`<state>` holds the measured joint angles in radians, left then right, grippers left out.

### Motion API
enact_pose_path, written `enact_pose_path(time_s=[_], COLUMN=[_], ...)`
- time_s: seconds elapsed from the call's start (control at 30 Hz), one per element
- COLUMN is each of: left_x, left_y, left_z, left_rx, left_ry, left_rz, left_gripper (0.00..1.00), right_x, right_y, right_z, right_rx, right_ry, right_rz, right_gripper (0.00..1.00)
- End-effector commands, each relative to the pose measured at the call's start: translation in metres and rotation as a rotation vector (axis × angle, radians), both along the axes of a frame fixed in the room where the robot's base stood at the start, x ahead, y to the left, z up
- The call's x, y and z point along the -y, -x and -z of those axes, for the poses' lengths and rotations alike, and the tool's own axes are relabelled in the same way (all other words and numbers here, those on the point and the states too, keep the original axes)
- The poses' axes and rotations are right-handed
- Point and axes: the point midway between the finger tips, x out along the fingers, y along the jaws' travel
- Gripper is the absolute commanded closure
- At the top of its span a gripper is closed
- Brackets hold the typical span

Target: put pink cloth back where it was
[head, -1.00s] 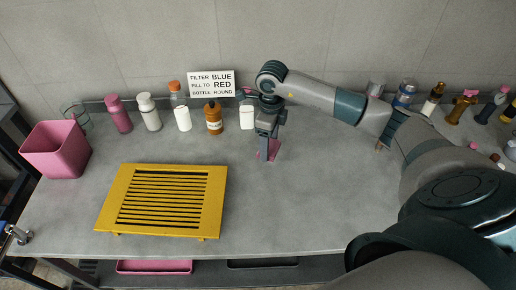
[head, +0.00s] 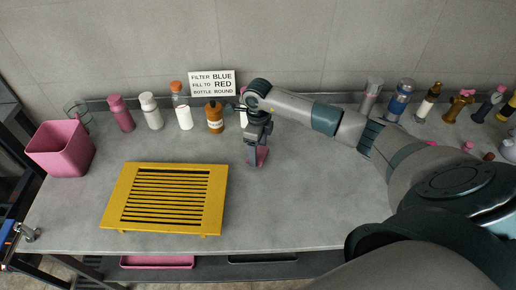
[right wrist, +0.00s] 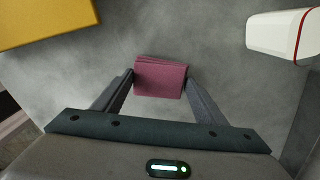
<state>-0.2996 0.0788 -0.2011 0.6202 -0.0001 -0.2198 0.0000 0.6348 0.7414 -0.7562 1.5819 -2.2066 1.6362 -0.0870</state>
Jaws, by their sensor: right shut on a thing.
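The pink cloth (right wrist: 160,77) is a small folded dark-pink piece between the fingertips of my right gripper (right wrist: 158,84) in the right wrist view. In the head view the cloth (head: 262,155) shows low beside the right gripper (head: 256,157), over the grey worktop behind and right of the yellow rack. The right gripper points down and is shut on the cloth. I cannot tell whether the cloth touches the worktop.
A yellow slatted rack (head: 167,198) stands on the grey worktop (head: 300,215), with a pink bin (head: 62,150) to its left. Several bottles, including a brown one (head: 214,117), line the back under a sign (head: 212,83). More bottles stand at back right. The front-centre worktop is clear.

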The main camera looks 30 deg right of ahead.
Motion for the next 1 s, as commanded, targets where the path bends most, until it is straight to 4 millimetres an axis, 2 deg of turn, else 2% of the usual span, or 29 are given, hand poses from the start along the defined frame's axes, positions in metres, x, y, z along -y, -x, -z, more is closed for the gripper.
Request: enact_pose_path(time_s=[0.1,0.5,0.53,0.6,1.0], left_x=[-0.0005,-0.0018,-0.0018,-0.0018,-0.0019], left_y=[0.0007,0.001,0.0009,0.001,0.0009], left_z=[-0.0047,0.001,-0.0001,-0.0006,-0.0032], left_rx=[-0.001,-0.002,-0.002,-0.002,-0.002], left_ry=[0.0,-0.002,-0.002,-0.002,-0.002], left_rz=[0.0,-0.001,-0.001,-0.001,-0.001], left_gripper=[0.69,0.69,0.69,0.69,0.69], right_x=[-0.0004,0.0,0.0,-0.0001,-0.0001], right_y=[0.0003,-0.0001,-0.0002,-0.0002,-0.0001], right_z=[0.0066,0.0121,0.0109,0.0104,0.0079], right_rx=[-0.001,0.001,0.001,0.001,0.001], right_ry=[-0.001,-0.001,-0.001,-0.001,-0.001], right_rz=[-0.001,-0.001,-0.001,-0.001,-0.001], right_gripper=[0.55,0.55,0.3,0.16,0.16])
